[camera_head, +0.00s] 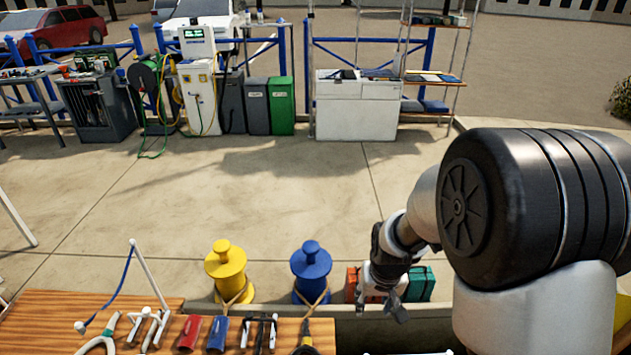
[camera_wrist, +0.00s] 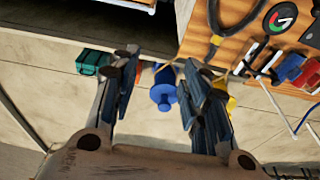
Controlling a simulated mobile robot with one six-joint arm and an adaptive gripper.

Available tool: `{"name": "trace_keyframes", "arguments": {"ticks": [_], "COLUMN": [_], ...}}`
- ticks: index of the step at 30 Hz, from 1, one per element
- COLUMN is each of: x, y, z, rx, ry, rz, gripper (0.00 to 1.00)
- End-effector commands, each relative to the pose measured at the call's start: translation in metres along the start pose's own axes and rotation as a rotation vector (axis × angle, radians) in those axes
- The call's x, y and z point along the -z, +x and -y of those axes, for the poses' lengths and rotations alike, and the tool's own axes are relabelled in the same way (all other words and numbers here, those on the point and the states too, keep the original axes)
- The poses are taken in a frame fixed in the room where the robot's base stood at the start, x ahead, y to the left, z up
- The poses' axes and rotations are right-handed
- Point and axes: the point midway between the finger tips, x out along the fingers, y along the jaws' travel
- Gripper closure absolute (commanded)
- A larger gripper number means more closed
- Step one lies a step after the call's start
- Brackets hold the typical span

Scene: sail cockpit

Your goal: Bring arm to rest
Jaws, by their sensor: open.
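My arm reaches in from the right in the head view, with large black and white links in the foreground. My gripper (camera_head: 393,300) hangs fingers down in front of the orange and teal boxes, right of the blue bollard (camera_head: 311,270). The wrist view shows both fingers of my gripper (camera_wrist: 165,72) spread apart. Nothing is held between them; the blue bollard (camera_wrist: 163,92) shows in the gap, farther off. The fingers look clear of the wooden table.
A wooden table (camera_head: 105,302) with tools and red and blue pieces is at lower left. A yellow bollard (camera_head: 228,268) stands behind it. A teal box (camera_head: 420,284) and an orange box (camera_head: 352,281) sit by my gripper. Open paving (camera_head: 230,190) lies beyond; a pump and bins stand farther back.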

Motion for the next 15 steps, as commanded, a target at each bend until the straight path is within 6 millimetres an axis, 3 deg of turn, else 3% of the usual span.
{"name": "trace_keyframes", "arguments": {"ticks": [1,6,15], "x": [-0.002,-0.027,-0.104], "y": [-0.030,-0.107,-0.207], "z": [-0.001,-0.002,-0.005], "rx": [0.000,-0.001,-0.002], "ry": [0.000,0.001,0.001], "rz": [-0.024,-0.068,-0.145], "gripper": [0.58,0.58,0.58]}}
